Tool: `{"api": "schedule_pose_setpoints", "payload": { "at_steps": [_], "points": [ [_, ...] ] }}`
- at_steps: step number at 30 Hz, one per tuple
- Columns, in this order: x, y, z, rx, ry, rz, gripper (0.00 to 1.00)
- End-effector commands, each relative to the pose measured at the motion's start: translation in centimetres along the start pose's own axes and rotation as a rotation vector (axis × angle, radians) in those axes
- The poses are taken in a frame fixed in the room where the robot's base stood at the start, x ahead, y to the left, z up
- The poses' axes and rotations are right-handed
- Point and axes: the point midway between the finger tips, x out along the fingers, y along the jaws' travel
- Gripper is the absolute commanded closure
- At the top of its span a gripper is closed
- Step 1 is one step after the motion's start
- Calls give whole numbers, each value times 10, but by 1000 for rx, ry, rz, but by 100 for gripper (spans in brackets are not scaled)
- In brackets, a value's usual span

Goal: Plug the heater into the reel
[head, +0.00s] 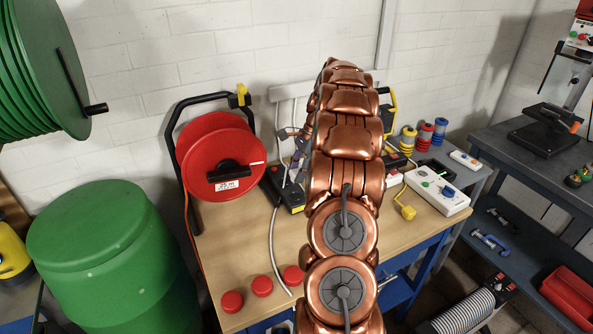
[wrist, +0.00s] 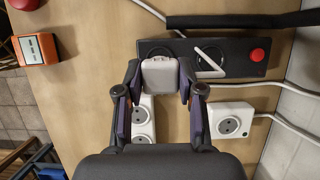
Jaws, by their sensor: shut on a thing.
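My gripper (wrist: 160,80) is shut on a pale grey-white plug (wrist: 160,70), with one finger on each side. The plug overlaps the near edge of a black box (wrist: 226,73) with round dark outlets and a red button. I cannot tell whether the plug touches the box. In the head view the box (head: 284,190) stands just right of the red cable reel (head: 212,150). My gripper (head: 293,140) is partly hidden behind my copper arm there. The heater is not clearly identifiable.
A white socket strip (wrist: 143,118) and a white socket box (wrist: 231,121) lie near the gripper. An orange box (wrist: 36,50) is at upper left. White cables cross the wooden bench (head: 250,240). Red domes (head: 262,286) line its front; a green barrel (head: 110,250) stands left.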

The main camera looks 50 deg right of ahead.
Motion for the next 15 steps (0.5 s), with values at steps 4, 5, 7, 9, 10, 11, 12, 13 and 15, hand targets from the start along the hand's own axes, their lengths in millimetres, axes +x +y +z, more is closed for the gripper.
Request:
{"api": "schedule_pose_setpoints", "payload": {
  "at_steps": [4,5,7,9,10,11,12,13,15],
  "points": [
    [8,0,-3,-1,0,1,93],
    [9,0,-3,-1,0,0,93],
    [14,0,-5,-1,0,1,93],
    [19,0,-7,-1,-1,1,93],
    [22,0,-8,-1,-1,2,93],
    [24,0,-9,-1,-1,2,93],
    [27,0,-10,-1,-1,3,93],
    [29,1,-11,0,-1,3,93],
    [34,1,-13,0,-2,4,93]
  ]
}}
